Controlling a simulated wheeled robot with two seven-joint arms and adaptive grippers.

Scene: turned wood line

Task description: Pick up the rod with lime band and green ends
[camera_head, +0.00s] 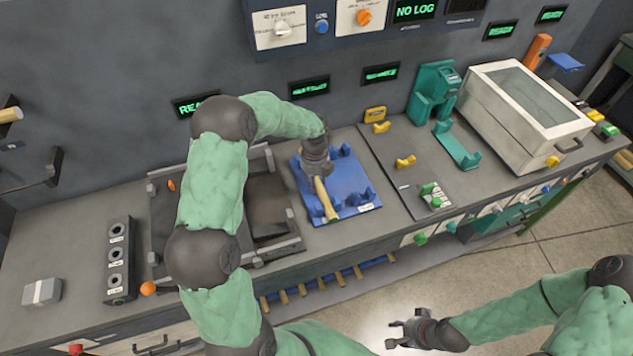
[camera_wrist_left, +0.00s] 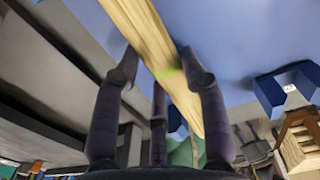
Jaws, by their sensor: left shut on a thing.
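A pale wooden rod (camera_head: 325,199) is over the blue cradle tray (camera_head: 356,192) on the bench. In the left wrist view the rod (camera_wrist_left: 140,32) shows a faint lime band between my fingers; its end colours are not clear there. In the head view its near end looks greenish. My left gripper (camera_head: 318,176) is shut on the rod, also seen in the left wrist view (camera_wrist_left: 162,72). I cannot tell whether the rod touches the tray. My right gripper (camera_head: 398,330) is open and empty over the floor, in front of the bench.
A dark tray (camera_head: 160,222) with metal corners is left of the blue tray. Yellow hooks (camera_head: 405,161), a teal stand (camera_head: 433,92) and a white box with a window (camera_head: 480,92) are to the right. Several rods (camera_head: 320,281) lie on a rack below the bench edge.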

